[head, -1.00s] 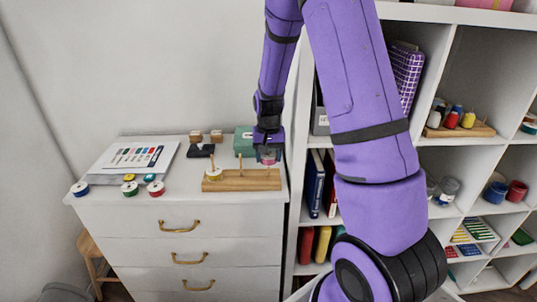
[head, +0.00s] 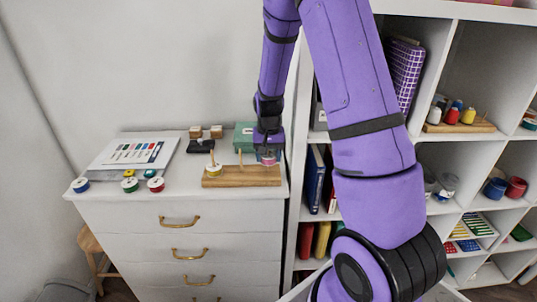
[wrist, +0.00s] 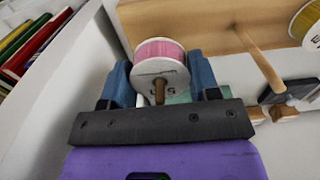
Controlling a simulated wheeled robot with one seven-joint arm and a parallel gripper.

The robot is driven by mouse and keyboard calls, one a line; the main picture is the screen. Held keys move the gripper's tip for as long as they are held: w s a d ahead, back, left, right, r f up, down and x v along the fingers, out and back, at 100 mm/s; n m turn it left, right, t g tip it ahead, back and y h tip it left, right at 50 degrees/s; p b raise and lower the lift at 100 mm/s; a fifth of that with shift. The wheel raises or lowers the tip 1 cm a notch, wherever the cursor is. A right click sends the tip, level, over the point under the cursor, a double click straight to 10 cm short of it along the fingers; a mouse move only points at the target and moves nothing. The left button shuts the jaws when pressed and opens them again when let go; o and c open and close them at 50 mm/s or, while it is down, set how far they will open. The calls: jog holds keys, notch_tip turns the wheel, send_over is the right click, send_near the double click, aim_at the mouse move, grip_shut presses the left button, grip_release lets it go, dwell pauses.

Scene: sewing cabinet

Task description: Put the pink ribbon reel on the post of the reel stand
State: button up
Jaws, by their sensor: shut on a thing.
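The pink ribbon reel (head: 268,161) is between the fingers of my gripper (head: 268,153) at the right end of the wooden reel stand (head: 245,180). In the wrist view, my gripper (wrist: 160,64) is shut on the pink reel (wrist: 158,48), one finger on each side. A brown post tip (wrist: 159,91) sticks out through the reel's hole, so the reel is around that post. The reel is at or very near the stand's board (wrist: 205,20); I cannot tell if it touches. The middle post (wrist: 258,58) is bare. A yellow reel (head: 213,171) sits around the left post.
Blue (head: 80,185), green (head: 130,184) and red (head: 156,184) reels lie along the cabinet top's front left. A colour card (head: 135,153), dark stamp pad (head: 200,146) and green box (head: 243,136) are behind. A white shelf unit (head: 440,145) stands to the right.

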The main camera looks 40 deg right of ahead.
jog(key=o, duration=1)
notch_tip(320, 180, up, 11)
jog(key=shift+f, duration=0.1)
